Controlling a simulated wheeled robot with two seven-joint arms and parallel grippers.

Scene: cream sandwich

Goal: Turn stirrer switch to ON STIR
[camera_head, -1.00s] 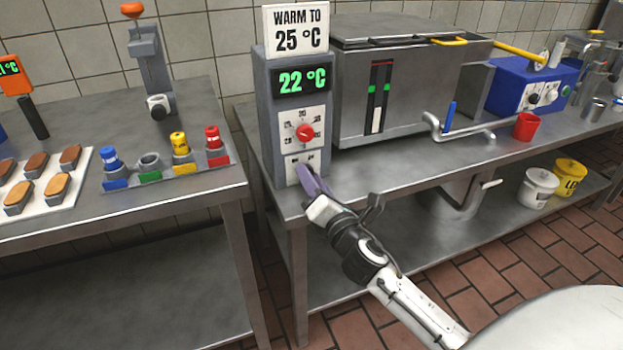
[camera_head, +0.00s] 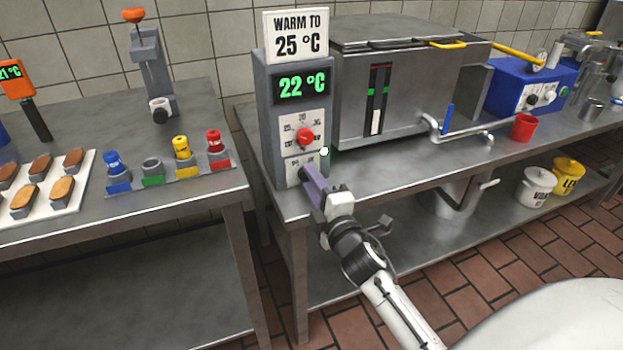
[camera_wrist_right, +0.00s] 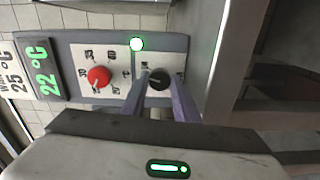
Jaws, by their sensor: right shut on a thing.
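The stirrer switch is a small dark knob (camera_wrist_right: 158,80) on the lower white plate of the grey control box (camera_head: 262,130). In the right wrist view it sits between the two purple fingers of my right gripper (camera_wrist_right: 160,88). The gripper is shut on the knob. In the head view my right gripper (camera_head: 308,176) reaches the lower front of the box and hides the knob. The plate's small labels are too blurred to read. A round lamp (camera_wrist_right: 136,44) glows white with a green rim beside the plate. My left gripper is not in view.
A red dial (camera_head: 305,138) sits just above the switch, under a display (camera_head: 302,85) reading 22 °C. A sign (camera_head: 297,33) says WARM TO 25 °C. A steel tank (camera_head: 400,80) stands right of the box. The table edge runs below my gripper.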

